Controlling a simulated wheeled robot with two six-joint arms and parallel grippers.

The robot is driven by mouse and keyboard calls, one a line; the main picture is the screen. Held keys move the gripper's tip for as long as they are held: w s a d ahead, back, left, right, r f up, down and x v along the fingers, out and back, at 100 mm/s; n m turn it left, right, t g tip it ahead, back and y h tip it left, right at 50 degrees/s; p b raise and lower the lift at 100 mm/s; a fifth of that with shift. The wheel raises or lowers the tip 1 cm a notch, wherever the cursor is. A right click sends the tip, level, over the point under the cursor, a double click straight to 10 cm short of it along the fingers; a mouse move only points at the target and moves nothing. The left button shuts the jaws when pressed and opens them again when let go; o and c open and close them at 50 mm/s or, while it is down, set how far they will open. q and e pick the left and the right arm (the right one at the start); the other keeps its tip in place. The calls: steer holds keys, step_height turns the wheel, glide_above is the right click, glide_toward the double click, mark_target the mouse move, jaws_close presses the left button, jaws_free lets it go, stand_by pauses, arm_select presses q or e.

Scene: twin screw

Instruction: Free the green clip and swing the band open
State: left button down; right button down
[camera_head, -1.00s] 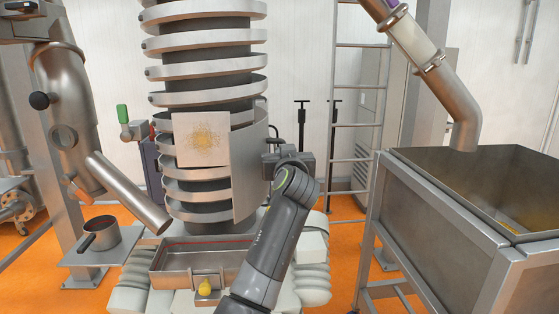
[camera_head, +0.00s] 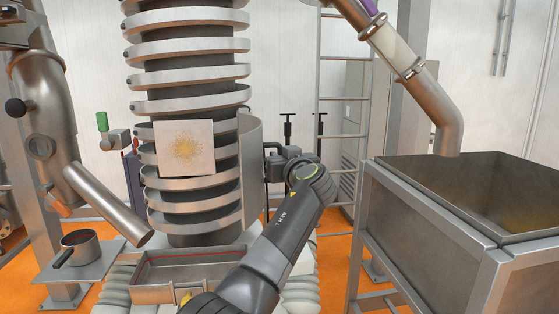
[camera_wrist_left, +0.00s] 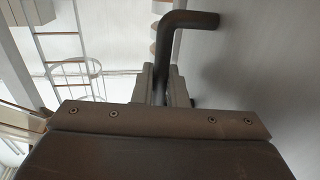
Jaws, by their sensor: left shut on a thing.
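The green clip (camera_head: 102,121) stands upright on a small bracket left of the ringed screw column (camera_head: 190,75), apart from the band. The band (camera_head: 251,170), a curved grey metal sheet, stands out from the column's right side, with a gap between it and a square stained plate (camera_head: 184,148) on the column's front. My left gripper (camera_head: 270,164) is at the band's right side. In the left wrist view, my left gripper (camera_wrist_left: 164,88) is shut on a dark bent handle (camera_wrist_left: 187,20). The band's hinge cannot be made out. My right gripper is not in view.
An open metal tray (camera_head: 190,270) lies below the column, partly behind my left arm. A slanted pipe (camera_head: 115,208) and a small pot (camera_head: 79,249) are at the left. A large hopper (camera_head: 430,215) fills the right. A ladder (camera_head: 344,125) stands behind.

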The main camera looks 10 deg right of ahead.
arm_select(q)
steer(key=shift+r, duration=0.2)
steer(key=c, duration=1.8)
jaws_free()
steer(key=shift+o, duration=1.3)
steer(key=shift+w+a+f, duration=0.1)
steer(key=shift+a+f, duration=0.05)
steer(key=shift+a, duration=0.05)
steer(key=shift+d, duration=0.1)
steer(key=shift+s+d+f+b, duration=0.1)
steer(key=shift+s+b, duration=0.1)
steer(key=shift+b, duration=0.15)
steer(key=s+d+b, duration=0.1)
steer(key=s+b, duration=0.6)
steer(key=b, duration=0.4)
steer(key=shift+b, duration=0.35)
steer(key=shift+c, duration=0.3)
